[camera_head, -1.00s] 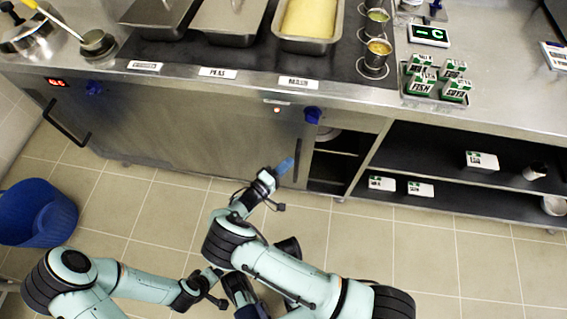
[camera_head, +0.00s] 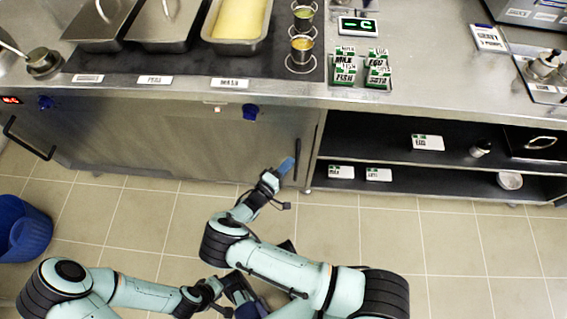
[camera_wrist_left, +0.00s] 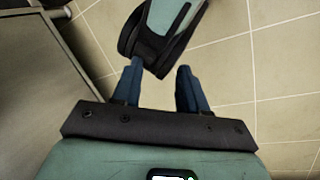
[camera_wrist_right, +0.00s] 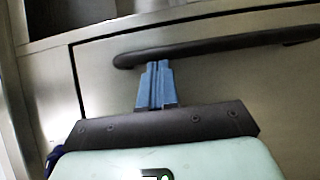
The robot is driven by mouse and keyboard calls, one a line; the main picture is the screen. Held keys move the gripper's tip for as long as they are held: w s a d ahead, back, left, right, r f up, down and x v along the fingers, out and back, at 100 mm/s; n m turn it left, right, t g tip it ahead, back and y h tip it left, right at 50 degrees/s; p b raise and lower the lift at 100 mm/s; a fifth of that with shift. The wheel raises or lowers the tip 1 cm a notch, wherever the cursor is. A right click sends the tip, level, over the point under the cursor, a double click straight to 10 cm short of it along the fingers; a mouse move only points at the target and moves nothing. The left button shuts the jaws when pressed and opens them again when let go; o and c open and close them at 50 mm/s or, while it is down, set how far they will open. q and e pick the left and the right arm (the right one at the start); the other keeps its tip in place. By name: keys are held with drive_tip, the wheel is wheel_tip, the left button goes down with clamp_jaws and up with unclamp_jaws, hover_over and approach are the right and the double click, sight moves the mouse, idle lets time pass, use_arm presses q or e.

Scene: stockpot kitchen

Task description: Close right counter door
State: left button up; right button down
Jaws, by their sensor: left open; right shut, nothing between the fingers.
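The right counter door (camera_head: 222,142) is a steel panel that now sits flush in the counter front, with no gap at its right edge. Its dark vertical handle (camera_head: 296,158) is near that edge and also shows in the right wrist view (camera_wrist_right: 215,46). My right gripper (camera_head: 286,166) is shut and empty, with its blue fingertips at the door beside the handle. In the right wrist view its fingers (camera_wrist_right: 157,68) reach up to the handle; whether they touch it I cannot tell. My left gripper (camera_wrist_left: 157,78) is open and empty above the floor tiles.
Open dark shelves (camera_head: 420,150) with small labelled boxes lie right of the door. Food pans (camera_head: 238,22), sauce cups (camera_head: 302,48) and labelled cartons (camera_head: 345,68) stand on the counter. A blue bucket (camera_head: 22,228) stands on the floor at left. Tiled floor in front is clear.

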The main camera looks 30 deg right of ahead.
use_arm(q)
drive_tip(key=shift+s+d+r, duration=0.15)
drive_tip(key=shift+s+d, duration=0.05)
drive_tip(key=shift+s, duration=0.15)
use_arm(e)
drive_tip(key=shift+s+d, duration=0.2)
drive_tip(key=shift+d, duration=0.2)
drive_tip(key=shift+s+d, duration=0.1)
use_arm(q)
drive_tip(key=shift+w+a+f+b, duration=0.2)
drive_tip(key=shift+w+a+f, duration=0.15)
drive_tip(key=shift+a, duration=0.2)
drive_tip(key=shift+w+a+f+b, duration=0.25)
drive_tip(key=shift+w+a, duration=0.1)
drive_tip(key=shift+a, duration=0.2)
use_arm(e)
drive_tip(key=s+a, duration=0.1)
drive_tip(key=a, duration=1.2)
drive_tip(key=shift+s+a, duration=0.4)
